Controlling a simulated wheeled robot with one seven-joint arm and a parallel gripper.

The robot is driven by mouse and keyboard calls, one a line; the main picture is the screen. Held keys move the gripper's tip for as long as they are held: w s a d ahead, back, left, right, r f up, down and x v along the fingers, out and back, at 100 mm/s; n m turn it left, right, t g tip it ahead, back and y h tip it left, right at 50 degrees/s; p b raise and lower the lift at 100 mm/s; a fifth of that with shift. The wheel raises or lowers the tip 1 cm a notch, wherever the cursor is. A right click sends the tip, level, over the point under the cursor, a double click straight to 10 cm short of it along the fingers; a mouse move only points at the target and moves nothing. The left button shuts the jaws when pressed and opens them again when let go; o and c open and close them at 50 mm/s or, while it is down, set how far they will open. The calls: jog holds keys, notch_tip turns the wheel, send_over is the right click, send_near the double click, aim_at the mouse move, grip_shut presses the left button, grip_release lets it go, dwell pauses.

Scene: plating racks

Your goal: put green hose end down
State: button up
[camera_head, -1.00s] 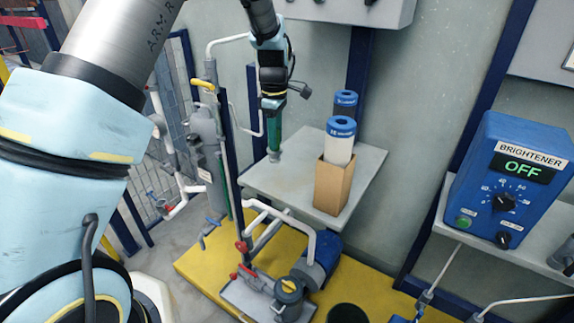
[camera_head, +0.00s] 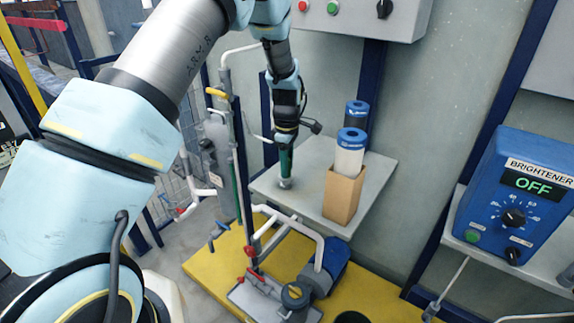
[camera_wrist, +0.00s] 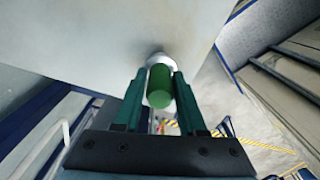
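The green hose end (camera_wrist: 160,88) sits between the two dark green fingers of my gripper (camera_wrist: 160,72) in the wrist view, with its pale tip pointing away from the camera. The fingertips close in on both sides of it; my gripper appears shut on it. In the head view, my gripper (camera_head: 286,150) points straight down over the left part of the grey shelf (camera_head: 302,178). The hose end's pale tip (camera_head: 285,183) is at or just above the shelf surface; I cannot tell whether it touches.
A cardboard box (camera_head: 341,198) holding a blue-topped white cartridge (camera_head: 350,158) stands right of my gripper, with another cartridge (camera_head: 357,113) behind. Pipes with a yellow-handled valve (camera_head: 216,92) rise at the left. A pump (camera_head: 322,265) sits below on the yellow base. The shelf's front left is clear.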

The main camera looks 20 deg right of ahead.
jog(key=o, duration=0.4)
jog(key=shift+c, duration=0.2)
notch_tip(320, 180, up, 12)
jog(key=b, duration=0.3)
jog(key=shift+r, duration=0.2)
